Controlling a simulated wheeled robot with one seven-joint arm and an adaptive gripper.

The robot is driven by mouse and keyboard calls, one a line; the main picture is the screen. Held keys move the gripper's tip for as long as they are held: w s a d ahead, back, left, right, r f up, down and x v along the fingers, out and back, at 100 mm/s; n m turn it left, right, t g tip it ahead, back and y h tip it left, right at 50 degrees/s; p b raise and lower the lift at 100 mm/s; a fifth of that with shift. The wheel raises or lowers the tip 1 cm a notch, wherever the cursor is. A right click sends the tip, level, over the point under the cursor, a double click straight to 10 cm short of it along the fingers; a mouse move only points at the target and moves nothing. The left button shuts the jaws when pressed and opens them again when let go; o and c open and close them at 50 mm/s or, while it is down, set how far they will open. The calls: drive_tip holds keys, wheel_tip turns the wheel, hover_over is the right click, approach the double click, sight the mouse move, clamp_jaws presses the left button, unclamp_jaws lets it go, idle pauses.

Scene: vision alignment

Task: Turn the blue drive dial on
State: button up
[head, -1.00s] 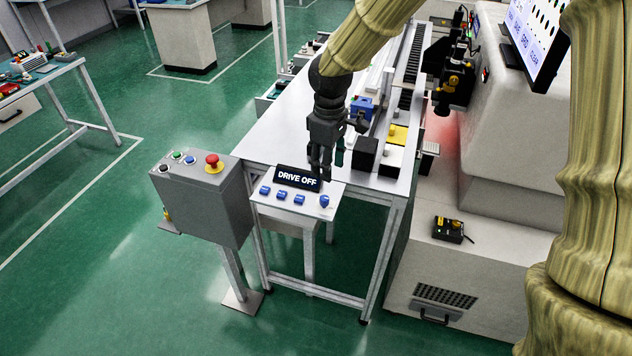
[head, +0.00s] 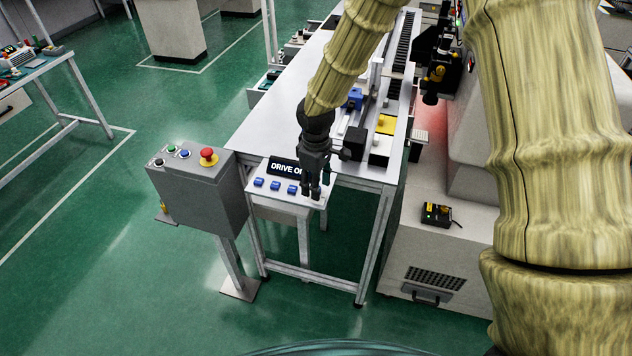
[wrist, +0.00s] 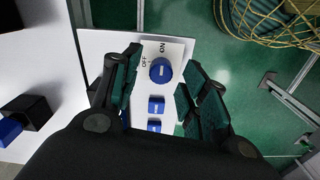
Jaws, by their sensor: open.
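The blue drive dial (wrist: 161,70) is a round blue knob with a white line on a white panel (wrist: 180,47). In the wrist view it lies between my open gripper's fingers (wrist: 163,82), with OFF printed at its left and ON above it. The dial's white line runs roughly sideways, slightly tilted. In the head view my gripper (head: 315,192) is over the right end of the panel and hides the dial. Whether the fingers touch the dial cannot be told. The black sign (head: 285,167) reads DRIVE, with its last letters partly hidden by my gripper.
A grey control box (head: 195,180) with a red emergency button (head: 208,154) stands to the left.

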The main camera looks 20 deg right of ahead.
drive_tip(key=shift+f, duration=0.2)
drive_tip(key=shift+s+d, duration=0.15)
drive_tip(key=shift+c, duration=1.2)
clamp_jaws()
